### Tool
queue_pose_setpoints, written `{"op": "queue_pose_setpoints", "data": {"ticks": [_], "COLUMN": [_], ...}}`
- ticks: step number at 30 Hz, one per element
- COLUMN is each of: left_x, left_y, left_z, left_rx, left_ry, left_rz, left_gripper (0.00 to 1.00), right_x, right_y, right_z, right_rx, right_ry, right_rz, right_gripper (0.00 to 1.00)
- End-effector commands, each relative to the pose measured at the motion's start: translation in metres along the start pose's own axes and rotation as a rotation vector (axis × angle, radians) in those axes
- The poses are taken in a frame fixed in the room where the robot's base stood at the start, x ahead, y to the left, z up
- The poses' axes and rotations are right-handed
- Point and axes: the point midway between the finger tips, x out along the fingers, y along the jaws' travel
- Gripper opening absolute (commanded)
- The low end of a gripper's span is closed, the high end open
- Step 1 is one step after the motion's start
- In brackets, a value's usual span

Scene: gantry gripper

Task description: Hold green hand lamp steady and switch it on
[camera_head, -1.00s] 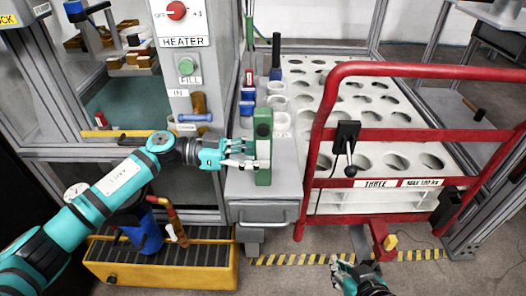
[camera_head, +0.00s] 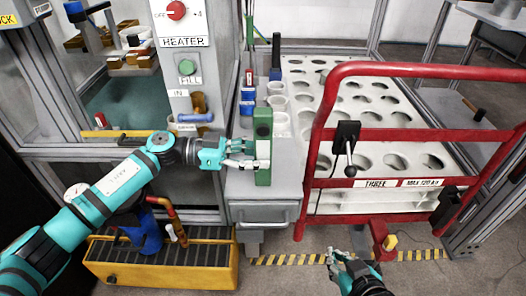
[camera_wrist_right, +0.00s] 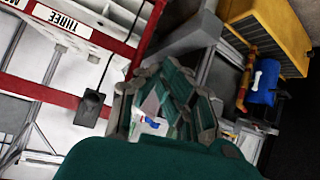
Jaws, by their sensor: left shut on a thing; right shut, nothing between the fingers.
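The green hand lamp (camera_head: 263,150) stands upright on the grey cabinet top in the head view. My left gripper (camera_head: 258,156) comes in from the left and is shut on the lamp's body. My right gripper (camera_head: 332,260) is low at the front, right of the lamp and well apart from it. It is shut and empty. In the right wrist view its fingers (camera_wrist_right: 170,100) show in the middle. The lamp's switch is too small to make out.
A red rail frame (camera_head: 310,150) with a hanging black control box (camera_head: 347,133) stands right of the lamp. Behind it is a white rack (camera_head: 390,110) with round holes. A yellow tray (camera_head: 165,265) lies on the floor at left. White cups (camera_head: 278,105) stand behind the lamp.

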Motion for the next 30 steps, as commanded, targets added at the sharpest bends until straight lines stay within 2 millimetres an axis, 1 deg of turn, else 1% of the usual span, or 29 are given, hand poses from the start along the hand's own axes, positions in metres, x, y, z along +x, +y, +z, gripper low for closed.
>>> {"op": "queue_pose_setpoints", "data": {"ticks": [4,5,6,8,9,11,12,15,18,21,24,27,30], "left_x": [0.0,0.0,0.0,0.0,0.0,0.0,0.0,0.0,0.0,0.0,0.0,0.0,0.0], "left_y": [0.0,0.0,0.0,0.0,0.0,0.0,0.0,0.0,0.0,0.0,0.0,0.0,0.0], "left_z": [-0.001,-0.001,-0.001,-0.001,-0.001,0.0,0.0,0.0,0.0,0.0,0.0,0.0,0.0], "left_rx": [0.0,0.0,0.0,0.0,0.0,0.0,0.0,0.0,0.0,0.0,0.0,0.0,0.0], "left_ry": [0.001,0.001,0.001,0.001,0.001,0.001,0.001,0.001,0.001,0.001,0.001,0.001,0.001], "left_rz": [0.0,0.0,0.0,0.0,0.0,0.0,0.0,0.0,0.0,0.0,0.0,0.0,0.0], "left_gripper": [0.1,0.1,0.1,0.1,0.1,0.1,0.1,0.1,0.1,0.1,0.1,0.1,0.1], "right_x": [0.007,0.007,0.006,0.0,-0.005,-0.015,-0.023,-0.045,-0.067,-0.082,-0.092,-0.093,-0.088], "right_y": [-0.01,-0.013,-0.019,-0.029,-0.037,-0.051,-0.06,-0.084,-0.105,-0.12,-0.129,-0.132,-0.13], "right_z": [-0.057,-0.071,-0.09,-0.118,-0.135,-0.16,-0.174,-0.203,-0.222,-0.232,-0.237,-0.24,-0.245], "right_rx": [-0.262,-0.329,-0.424,-0.567,-0.659,-0.792,-0.876,-1.056,-1.188,-1.274,-1.321,-1.341,-1.344], "right_ry": [0.226,0.283,0.361,0.476,0.553,0.665,0.737,0.897,1.024,1.111,1.162,1.181,1.185], "right_rz": [0.052,0.071,0.101,0.155,0.196,0.264,0.312,0.438,0.552,0.641,0.696,0.72,0.724], "right_gripper": [0.0,0.0,0.0,0.0,0.0,0.0,0.0,0.0,0.0,0.0,0.0,0.0,0.0]}}
